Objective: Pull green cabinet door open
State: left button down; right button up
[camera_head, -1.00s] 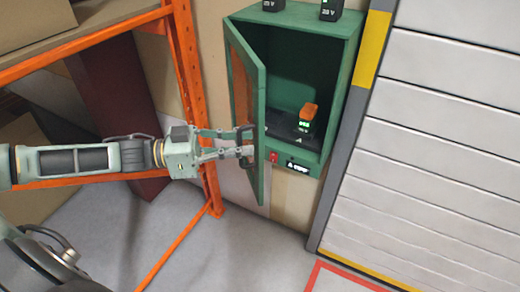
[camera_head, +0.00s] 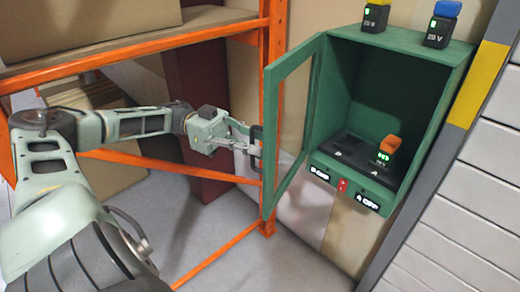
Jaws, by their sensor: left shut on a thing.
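The green cabinet (camera_head: 443,62) hangs on the wall at the right. Its framed door (camera_head: 269,151) is hinged on the left side and stands wide open, swung out to the left. A dark handle (camera_head: 256,137) sits on the door's outer edge. My left gripper (camera_head: 252,145) is shut on this handle, at the left of the door. My right gripper is not in view.
Inside the cabinet is an orange-topped battery (camera_head: 390,146) on a dark charger base. Yellow-topped (camera_head: 376,15) and blue-topped (camera_head: 441,24) batteries stand on the cabinet. An orange rack (camera_head: 130,57) is behind my left arm. A grey shutter (camera_head: 475,190) is at the right.

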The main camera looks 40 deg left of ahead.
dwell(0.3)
pick_arm(q)
jog(key=c, duration=2.1)
grip_release()
jog(key=shift+a, duration=0.1)
jog(key=v, duration=1.2)
